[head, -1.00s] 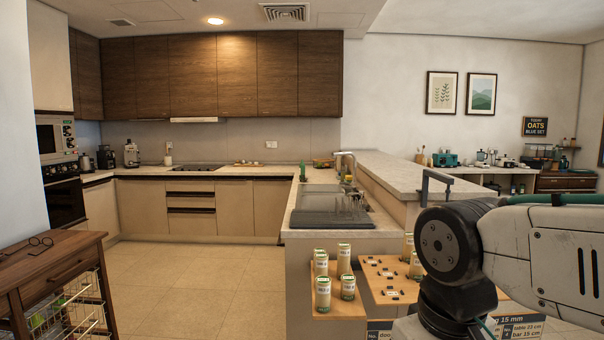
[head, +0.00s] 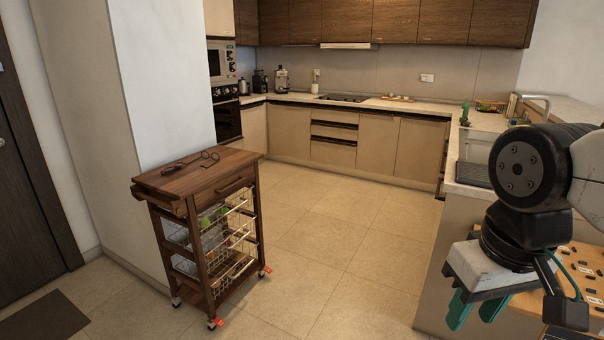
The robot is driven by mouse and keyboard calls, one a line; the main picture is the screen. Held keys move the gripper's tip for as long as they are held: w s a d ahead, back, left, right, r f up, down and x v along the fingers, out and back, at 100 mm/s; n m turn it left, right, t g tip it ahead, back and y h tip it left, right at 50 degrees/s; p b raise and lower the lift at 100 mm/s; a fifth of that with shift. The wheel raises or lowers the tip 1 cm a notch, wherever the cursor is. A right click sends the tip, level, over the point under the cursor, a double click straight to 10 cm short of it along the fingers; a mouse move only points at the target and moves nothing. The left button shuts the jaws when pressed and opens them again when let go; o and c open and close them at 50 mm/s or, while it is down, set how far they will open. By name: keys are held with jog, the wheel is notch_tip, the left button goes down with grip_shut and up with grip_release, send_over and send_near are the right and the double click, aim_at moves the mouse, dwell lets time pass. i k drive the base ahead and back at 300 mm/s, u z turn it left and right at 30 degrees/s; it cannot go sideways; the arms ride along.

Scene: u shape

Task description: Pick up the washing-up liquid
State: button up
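A small upright green item (head: 465,114) stands on the counter by the sink at the right. It may be the washing-up liquid, but it is too small to tell. A slim pale item (head: 315,84) stands on the back counter left of the hob; I cannot tell what it is. My gripper (head: 474,318) hangs at the lower right with its two teal fingers apart and nothing visible between them. It is in the foreground, far from both items.
A wooden trolley (head: 190,183) with wire baskets stands at left, with glasses on top. A pegged board (head: 583,268) is at the right edge, partly behind my arm. The counter end (head: 445,250) stands right of centre. The tiled floor (head: 345,215) between is clear.

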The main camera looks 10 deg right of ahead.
aim_at(466, 108)
jog(key=u, duration=0.3)
jog(key=i, duration=2.3)
jog(key=z, duration=0.4)
jog(key=i, duration=1.15)
jog(key=z, duration=1.45)
jog(key=i, duration=0.9)
jog(key=z, duration=0.7)
